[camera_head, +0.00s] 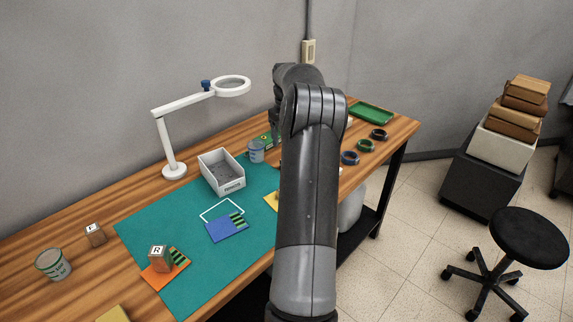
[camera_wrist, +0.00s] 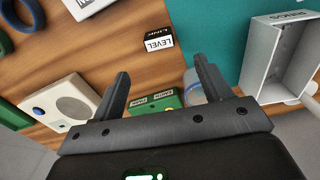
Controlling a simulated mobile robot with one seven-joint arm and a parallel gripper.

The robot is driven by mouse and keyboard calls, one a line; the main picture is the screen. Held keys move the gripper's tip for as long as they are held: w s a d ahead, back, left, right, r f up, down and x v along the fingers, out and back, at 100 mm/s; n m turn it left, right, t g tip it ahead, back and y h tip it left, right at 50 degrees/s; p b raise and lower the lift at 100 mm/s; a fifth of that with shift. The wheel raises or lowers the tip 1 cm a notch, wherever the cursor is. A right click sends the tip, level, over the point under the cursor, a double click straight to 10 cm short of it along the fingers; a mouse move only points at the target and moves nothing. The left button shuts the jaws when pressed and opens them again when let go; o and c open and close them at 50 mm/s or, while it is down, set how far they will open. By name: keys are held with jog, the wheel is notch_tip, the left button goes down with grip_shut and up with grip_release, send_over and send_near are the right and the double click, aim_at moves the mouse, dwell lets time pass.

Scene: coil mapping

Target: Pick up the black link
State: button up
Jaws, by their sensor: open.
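A small block with a black face printed LINK and a white face printed LEVEL (camera_wrist: 159,41) lies on the wooden table in the wrist view. I take it as the black link. My gripper (camera_wrist: 162,72) is open, its two fingers spread and nothing between them. The block appears just beyond the fingertips, roughly centred between them and apart from both. In the head view my arm hides the block and most of my gripper.
In the wrist view, a green labelled box (camera_wrist: 158,103) and a tin (camera_wrist: 193,84) show near the fingers. A white box with a blue button (camera_wrist: 66,106) is left, a grey bin (camera_wrist: 268,62) right. Coloured rings (camera_head: 365,146) and a green tray (camera_head: 371,112) lie on the table's right end.

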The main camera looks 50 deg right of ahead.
notch_tip(320, 180, down, 11)
dwell(0.6)
jog(key=shift+c, duration=0.2)
jog(key=c, duration=1)
jog(key=shift+r, duration=0.1)
jog(key=shift+c, duration=0.2)
